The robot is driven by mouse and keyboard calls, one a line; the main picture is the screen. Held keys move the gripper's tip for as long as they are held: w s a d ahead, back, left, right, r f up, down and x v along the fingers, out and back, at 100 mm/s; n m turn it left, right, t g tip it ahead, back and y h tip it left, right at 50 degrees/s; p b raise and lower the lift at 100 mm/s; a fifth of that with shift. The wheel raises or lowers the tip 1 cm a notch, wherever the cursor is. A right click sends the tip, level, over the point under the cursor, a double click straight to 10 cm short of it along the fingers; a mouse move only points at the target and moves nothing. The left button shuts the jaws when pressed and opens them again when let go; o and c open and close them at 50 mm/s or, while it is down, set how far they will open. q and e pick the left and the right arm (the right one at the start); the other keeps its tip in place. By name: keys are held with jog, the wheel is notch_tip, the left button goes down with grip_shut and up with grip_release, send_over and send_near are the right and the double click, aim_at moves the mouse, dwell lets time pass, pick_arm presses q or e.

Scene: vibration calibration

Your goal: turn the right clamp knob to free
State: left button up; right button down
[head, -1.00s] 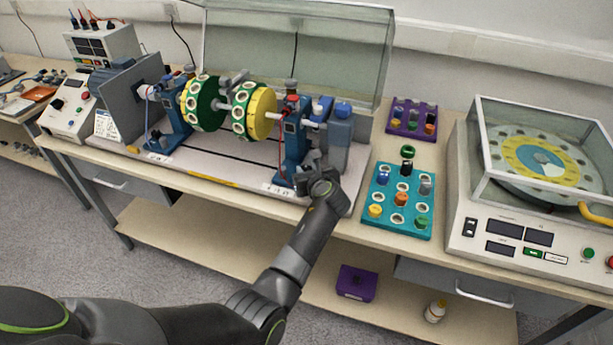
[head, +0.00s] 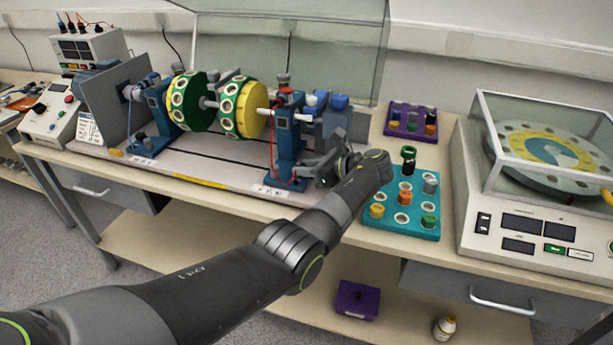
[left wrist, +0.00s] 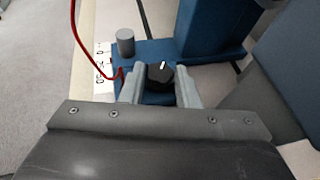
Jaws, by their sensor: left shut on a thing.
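The right clamp knob (left wrist: 159,73) is black with a white pointer line and sits at the foot of the blue right pedestal (head: 287,145). In the left wrist view the two grey fingers of my left gripper (left wrist: 160,86) stand on either side of the knob and are shut on it. In the head view this gripper (head: 310,173) is low beside the right pedestal and hides the knob. A white label (left wrist: 101,65) with dark marks lies left of the knob. My right gripper is not in view.
A grey cylindrical post (left wrist: 125,42) and a red cable (left wrist: 78,40) are close to the fingers. The shaft carries green and yellow discs (head: 240,106). A teal tray (head: 385,222) with coloured pieces lies right of my arm, and a purple tray (head: 396,128) lies behind it.

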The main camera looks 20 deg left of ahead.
pick_arm(q)
jog(key=shift+f+g+b, duration=0.1)
jog(key=shift+g+b, duration=0.2)
jog(key=shift+b, duration=0.1)
jog(key=shift+n, duration=0.3)
jog(key=o, duration=1)
